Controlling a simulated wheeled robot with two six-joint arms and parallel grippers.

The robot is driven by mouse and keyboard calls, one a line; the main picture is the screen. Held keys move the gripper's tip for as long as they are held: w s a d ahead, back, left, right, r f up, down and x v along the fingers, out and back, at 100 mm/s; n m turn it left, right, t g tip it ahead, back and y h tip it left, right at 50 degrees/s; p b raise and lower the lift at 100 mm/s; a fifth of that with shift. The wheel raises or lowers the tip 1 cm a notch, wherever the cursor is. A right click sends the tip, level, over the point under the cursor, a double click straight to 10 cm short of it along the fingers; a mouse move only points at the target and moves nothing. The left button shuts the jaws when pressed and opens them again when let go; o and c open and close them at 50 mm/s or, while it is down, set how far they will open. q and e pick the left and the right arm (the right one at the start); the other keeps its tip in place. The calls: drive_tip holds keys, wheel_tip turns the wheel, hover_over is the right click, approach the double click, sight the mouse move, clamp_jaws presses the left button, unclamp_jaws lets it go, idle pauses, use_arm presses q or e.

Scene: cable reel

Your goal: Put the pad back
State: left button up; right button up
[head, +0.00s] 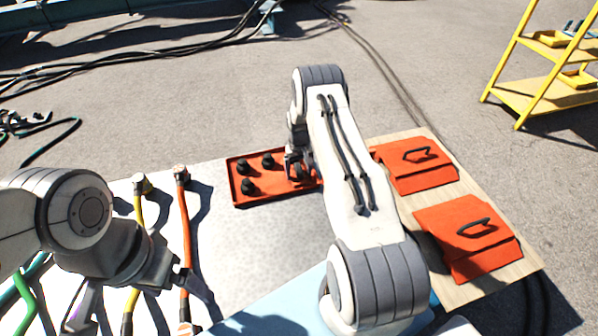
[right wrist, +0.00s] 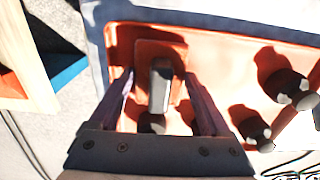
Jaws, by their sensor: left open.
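Two orange pads with black loop handles lie on a pale wooden board (head: 515,268) at the right: the far pad (head: 415,172) and the near pad (head: 462,250). A red tray (head: 238,200) with black knobs stands left of the board. My right gripper (head: 298,172) is low over the tray's right end. In the right wrist view its fingers (right wrist: 162,105) are apart, on either side of a grey upright piece on a small orange base (right wrist: 160,85), with gaps visible. I cannot tell whether that piece is a pad. My left gripper (head: 178,278) is open near the orange cable.
A light blue surface (head: 275,308) is in front. A yellow shelf (head: 535,95) stands back right.

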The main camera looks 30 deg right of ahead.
sight(299, 169)
drive_tip(key=shift+o, duration=1)
drive_tip(key=shift+r+p, duration=0.3)
drive_tip(key=shift+r, duration=0.25)
wheel_tip(299, 169, up, 11)
drive_tip(key=p, duration=0.1)
drive_tip(key=shift+r, duration=0.15)
wheel_tip(299, 169, down, 13)
drive_tip(key=shift+f+b, duration=0.1)
drive_tip(key=shift+b, duration=0.9)
wheel_tip(299, 169, up, 4)
drive_tip(key=shift+f+p, duration=0.15)
drive_tip(key=shift+p, duration=0.45)
drive_tip(key=shift+r, duration=0.65)
